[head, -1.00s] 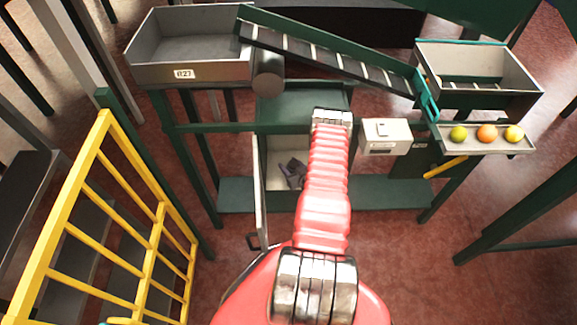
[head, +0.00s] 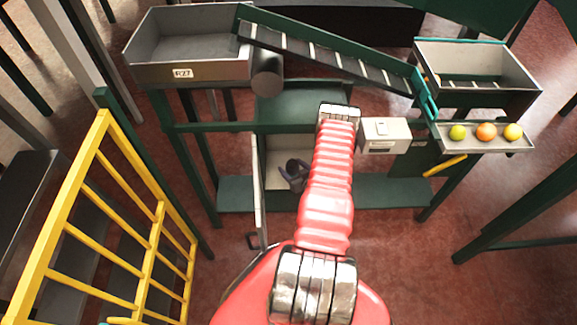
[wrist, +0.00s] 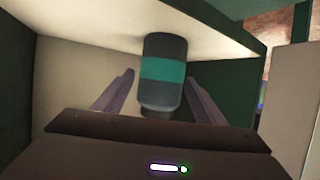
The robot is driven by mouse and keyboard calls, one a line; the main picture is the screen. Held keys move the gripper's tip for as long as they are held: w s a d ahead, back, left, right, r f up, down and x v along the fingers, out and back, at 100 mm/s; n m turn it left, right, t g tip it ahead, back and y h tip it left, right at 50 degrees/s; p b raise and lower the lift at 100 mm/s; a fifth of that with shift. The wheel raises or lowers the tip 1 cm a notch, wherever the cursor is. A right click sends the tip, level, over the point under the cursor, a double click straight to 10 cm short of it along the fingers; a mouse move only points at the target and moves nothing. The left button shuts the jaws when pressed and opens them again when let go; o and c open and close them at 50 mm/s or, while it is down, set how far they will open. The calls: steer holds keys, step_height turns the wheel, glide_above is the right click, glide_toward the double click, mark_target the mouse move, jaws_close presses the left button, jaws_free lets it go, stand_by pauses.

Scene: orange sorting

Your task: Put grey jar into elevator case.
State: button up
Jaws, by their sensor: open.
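The grey jar (wrist: 164,92), with a teal band and a darker narrow end, is between the fingers of my gripper (wrist: 160,77) in the wrist view. The fingers are open, with a gap beside the jar on the left. The jar's far end is against a pale surface inside the case. In the head view the elevator case (head: 259,190) is an open pale box under the green frame. My gripper (head: 294,178) is inside it, partly hidden by my red arm. A dark round shape there may be the jar; I cannot tell.
The case door (head: 260,205) stands open on the left. A white control box (head: 385,136) is to the right of the case. A tray (head: 480,146) holds three fruits. A grey bin (head: 190,45) and a sloping conveyor (head: 330,60) are above. A yellow railing (head: 62,225) is at left.

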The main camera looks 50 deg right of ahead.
mark_target(296, 171)
steer(key=v, duration=0.9)
stand_by(0.7)
